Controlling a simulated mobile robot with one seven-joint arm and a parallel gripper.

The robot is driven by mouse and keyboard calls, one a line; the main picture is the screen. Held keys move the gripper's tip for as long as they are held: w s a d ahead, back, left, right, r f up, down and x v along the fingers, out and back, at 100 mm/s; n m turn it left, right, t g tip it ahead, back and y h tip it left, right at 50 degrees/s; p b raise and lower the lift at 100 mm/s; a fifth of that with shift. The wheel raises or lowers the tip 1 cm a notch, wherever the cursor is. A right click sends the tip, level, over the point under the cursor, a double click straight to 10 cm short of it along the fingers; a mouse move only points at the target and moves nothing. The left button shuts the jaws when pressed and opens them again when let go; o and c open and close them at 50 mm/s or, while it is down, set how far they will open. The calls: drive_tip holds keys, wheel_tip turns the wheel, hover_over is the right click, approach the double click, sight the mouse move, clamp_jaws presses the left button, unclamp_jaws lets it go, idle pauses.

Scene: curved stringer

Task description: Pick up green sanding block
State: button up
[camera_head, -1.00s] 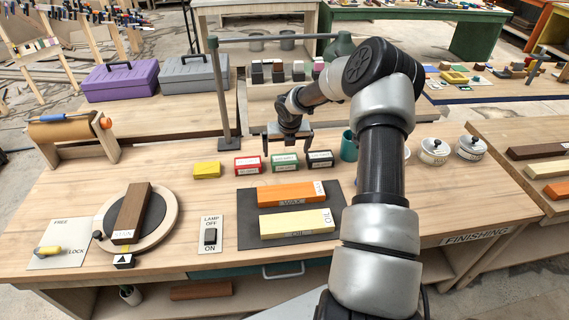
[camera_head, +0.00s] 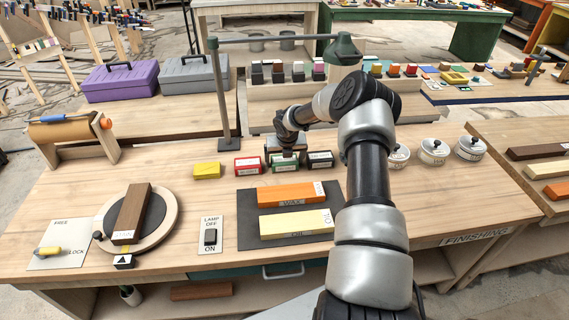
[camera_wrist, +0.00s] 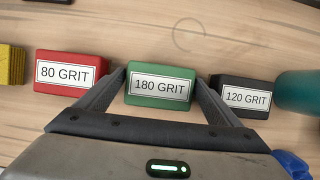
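The green sanding block (camera_head: 285,163), labelled 180 GRIT, sits on the workbench between the red and black blocks. It also shows in the middle of the wrist view (camera_wrist: 160,85). My gripper (camera_head: 286,152) is down over the green block. In the wrist view, its two fingers (camera_wrist: 160,92) stand open, one on each side of the block, close to its ends. I cannot tell if either finger touches it. The right finger is close to the black 120 GRIT block (camera_wrist: 245,96), the left finger close to the red 80 GRIT block (camera_wrist: 70,72).
A yellow block (camera_head: 207,170) lies left of the red one. A dark mat (camera_head: 248,236) with orange and cream bars lies in front. A lamp post (camera_head: 222,95) rises behind on the left.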

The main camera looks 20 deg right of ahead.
drive_tip(key=c, duration=0.8)
drive_tip(key=shift+r, duration=0.1)
wheel_tip(320, 180, up, 10)
drive_tip(key=shift+f, duration=0.1)
